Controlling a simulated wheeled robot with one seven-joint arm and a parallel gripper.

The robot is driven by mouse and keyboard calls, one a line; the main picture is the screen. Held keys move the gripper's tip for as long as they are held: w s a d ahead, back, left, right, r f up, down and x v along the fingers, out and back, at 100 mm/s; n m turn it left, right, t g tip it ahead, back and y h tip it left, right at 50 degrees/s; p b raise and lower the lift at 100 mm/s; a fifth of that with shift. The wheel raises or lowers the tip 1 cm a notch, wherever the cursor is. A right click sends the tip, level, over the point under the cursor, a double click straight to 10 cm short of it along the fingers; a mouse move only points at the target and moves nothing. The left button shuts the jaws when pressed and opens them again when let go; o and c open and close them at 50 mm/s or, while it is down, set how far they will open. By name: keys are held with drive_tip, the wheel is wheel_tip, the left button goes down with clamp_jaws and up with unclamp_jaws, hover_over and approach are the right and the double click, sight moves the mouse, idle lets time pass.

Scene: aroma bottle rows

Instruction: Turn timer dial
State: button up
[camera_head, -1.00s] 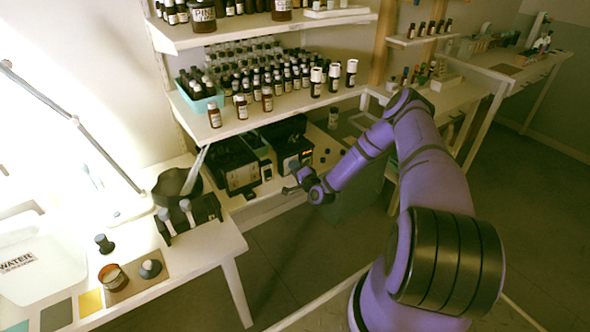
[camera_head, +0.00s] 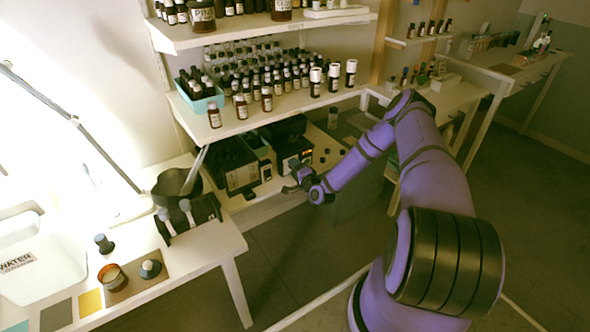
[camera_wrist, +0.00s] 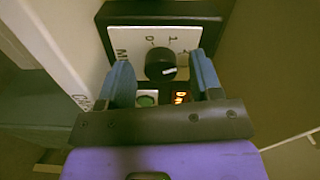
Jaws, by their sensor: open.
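The timer dial (camera_wrist: 160,66) is a round black knob with a white pointer mark. It sits on the white, marked face of a black timer box (camera_wrist: 160,12), above a green button (camera_wrist: 146,100) and a lit orange display (camera_wrist: 182,98). My gripper (camera_wrist: 161,62) is open, with one blue-grey finger on each side of the dial and a visible gap on both sides. In the head view my gripper (camera_head: 291,186) is in front of the box (camera_head: 294,152) under the shelf; the dial is too small to make out there.
A shelf with rows of bottles (camera_head: 270,85) hangs above the box. Another black device (camera_head: 235,165) stands to its left. The left table (camera_head: 205,245) holds a black pot (camera_head: 176,188) and a candle jar (camera_head: 113,277). The floor to the right is clear.

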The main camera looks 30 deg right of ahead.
drive_tip(key=s, duration=1)
drive_tip(key=shift+s+d, duration=0.2)
drive_tip(key=shift+s, duration=0.2)
